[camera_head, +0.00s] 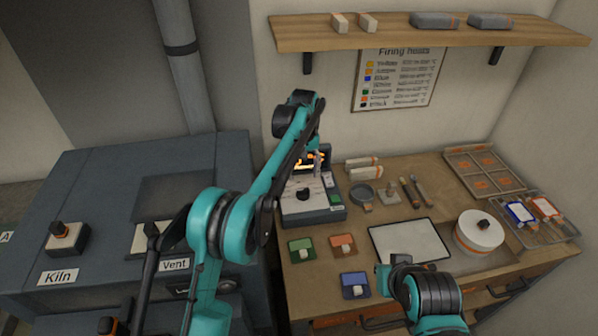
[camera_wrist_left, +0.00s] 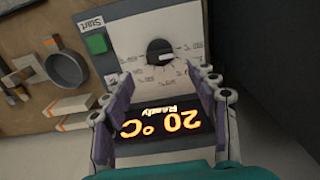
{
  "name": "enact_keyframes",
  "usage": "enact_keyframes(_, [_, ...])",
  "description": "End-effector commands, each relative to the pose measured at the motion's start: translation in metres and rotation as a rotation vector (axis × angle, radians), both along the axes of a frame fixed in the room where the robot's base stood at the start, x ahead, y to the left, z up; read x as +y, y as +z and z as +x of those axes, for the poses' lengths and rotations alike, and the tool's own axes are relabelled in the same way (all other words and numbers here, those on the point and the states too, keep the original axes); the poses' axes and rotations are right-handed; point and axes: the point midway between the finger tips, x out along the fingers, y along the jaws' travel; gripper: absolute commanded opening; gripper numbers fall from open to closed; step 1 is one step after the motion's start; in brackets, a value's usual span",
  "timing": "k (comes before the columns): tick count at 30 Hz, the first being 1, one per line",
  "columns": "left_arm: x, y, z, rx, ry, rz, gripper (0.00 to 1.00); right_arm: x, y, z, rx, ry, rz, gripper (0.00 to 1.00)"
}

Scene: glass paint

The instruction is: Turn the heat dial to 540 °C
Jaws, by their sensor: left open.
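The heat dial is a round black knob (camera_wrist_left: 160,52) on a pale panel with printed marks around it; it also shows in the head view (camera_head: 302,194). The controller box (camera_head: 311,216) stands on the bench's left part. Its display (camera_wrist_left: 165,123) reads 20 °C and Ready, upside down in the wrist view. A green Start button (camera_wrist_left: 96,44) is beside the dial. My left gripper (camera_wrist_left: 162,80) is open over the controller, its fingers either side of the space before the dial, apart from it. In the head view my left gripper (camera_head: 314,160) partly covers the display.
The kiln (camera_head: 75,200) is at the left, with a Vent label. Green (camera_head: 301,250), orange (camera_head: 342,245) and blue (camera_head: 354,285) trays lie in front of the controller. A white sheet (camera_head: 410,241) and a lidded pot (camera_head: 478,232) are right. A firing chart (camera_head: 395,78) hangs on the wall.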

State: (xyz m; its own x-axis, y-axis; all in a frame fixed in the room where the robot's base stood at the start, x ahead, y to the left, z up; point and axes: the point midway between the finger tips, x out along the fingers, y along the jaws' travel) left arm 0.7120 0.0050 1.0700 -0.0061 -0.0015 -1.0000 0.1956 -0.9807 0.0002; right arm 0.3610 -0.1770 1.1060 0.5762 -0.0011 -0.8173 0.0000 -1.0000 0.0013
Motion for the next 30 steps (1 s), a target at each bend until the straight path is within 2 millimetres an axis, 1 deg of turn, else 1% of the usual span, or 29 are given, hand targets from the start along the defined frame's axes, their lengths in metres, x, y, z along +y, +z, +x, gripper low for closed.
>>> enact_keyframes(2, [-0.001, -0.001, 0.000, 0.001, -0.001, 0.000, 0.59, 0.000, -0.001, 0.000, 0.000, 0.000, 0.000, 0.00])
enact_keyframes(5, [-0.001, -0.009, 0.000, 0.001, -0.001, 0.000, 0.59, 0.000, -0.003, -0.001, 0.001, 0.000, 0.000, 0.00])
enact_keyframes(12, [-0.001, -0.049, 0.000, 0.001, -0.001, 0.000, 0.59, 0.000, -0.013, -0.001, 0.001, 0.000, 0.000, 0.00])
enact_keyframes(15, [-0.001, -0.063, 0.000, 0.001, -0.001, 0.000, 0.59, 0.000, -0.017, -0.001, 0.001, 0.000, 0.000, 0.00])
enact_keyframes(18, [-0.001, -0.073, -0.001, 0.001, 0.000, 0.000, 0.59, 0.000, -0.018, -0.001, 0.000, 0.000, 0.000, 0.00])
enact_keyframes(22, [-0.001, -0.078, -0.001, 0.001, -0.001, 0.000, 0.59, 0.000, -0.019, -0.001, 0.000, 0.000, 0.000, 0.00])
enact_keyframes(29, [-0.001, -0.078, -0.001, 0.001, -0.001, 0.000, 0.59, 0.000, -0.019, 0.000, 0.000, 0.000, 0.000, 0.00])
enact_keyframes(30, [-0.001, -0.078, -0.001, 0.001, -0.001, 0.000, 0.48, 0.000, -0.019, 0.000, 0.000, 0.000, 0.000, 0.00])
